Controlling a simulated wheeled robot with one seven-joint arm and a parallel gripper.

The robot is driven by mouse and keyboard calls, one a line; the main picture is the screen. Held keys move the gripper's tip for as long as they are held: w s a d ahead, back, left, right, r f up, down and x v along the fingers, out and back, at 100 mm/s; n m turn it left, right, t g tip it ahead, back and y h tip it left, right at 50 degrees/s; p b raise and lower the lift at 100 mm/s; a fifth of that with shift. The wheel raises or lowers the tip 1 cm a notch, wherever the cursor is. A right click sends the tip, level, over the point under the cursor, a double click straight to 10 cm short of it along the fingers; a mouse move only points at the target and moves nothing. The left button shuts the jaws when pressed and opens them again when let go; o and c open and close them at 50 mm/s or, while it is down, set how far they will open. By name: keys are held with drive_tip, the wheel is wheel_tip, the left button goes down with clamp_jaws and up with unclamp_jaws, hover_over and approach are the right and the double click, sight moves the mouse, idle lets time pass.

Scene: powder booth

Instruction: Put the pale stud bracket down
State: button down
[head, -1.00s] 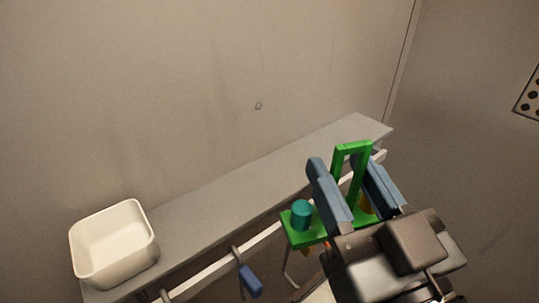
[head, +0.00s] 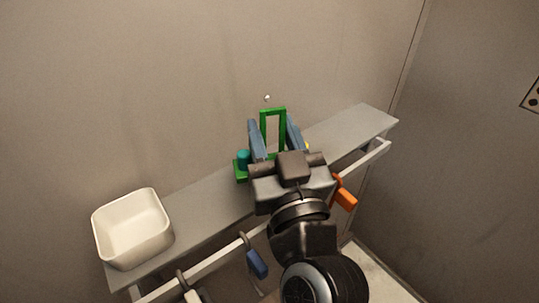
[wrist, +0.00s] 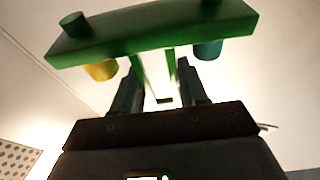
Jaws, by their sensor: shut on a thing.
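My gripper (head: 273,137) is shut on a green bracket (head: 273,112) with an upright loop handle; the bracket is not pale. A teal cylinder (head: 243,160) stands on the left of its base. In the wrist view, the base bar (wrist: 150,35) spans the top, with a green stud (wrist: 73,22), a yellow cylinder (wrist: 101,70) and the teal cylinder (wrist: 208,49). In the head view the bracket is in front of the grey shelf (head: 205,205); I cannot tell whether it touches it. My gripper hides much of the base. No pale bracket shows.
A cream bin (head: 133,258) stands at the shelf's left end. A rail (head: 217,262) runs along the shelf front, with a blue-handled item (head: 257,263) and an orange item (head: 345,193) hanging there. The shelf's right end (head: 360,122) is clear. A wall rises behind.

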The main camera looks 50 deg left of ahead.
sight(269, 156)
wheel_tip(269, 156, down, 4)
drive_tip(key=shift+r+b, duration=0.1)
drive_tip(key=shift+b, duration=0.65)
drive_tip(key=shift+a+f, duration=0.1)
drive_tip(key=shift+f, duration=0.15)
drive_tip(key=shift+a+f, duration=0.15)
drive_tip(key=shift+a, duration=0.15)
drive_tip(key=shift+f, duration=0.25)
drive_tip(key=c, duration=0.6)
unclamp_jaws()
drive_tip(key=shift+r, duration=0.2)
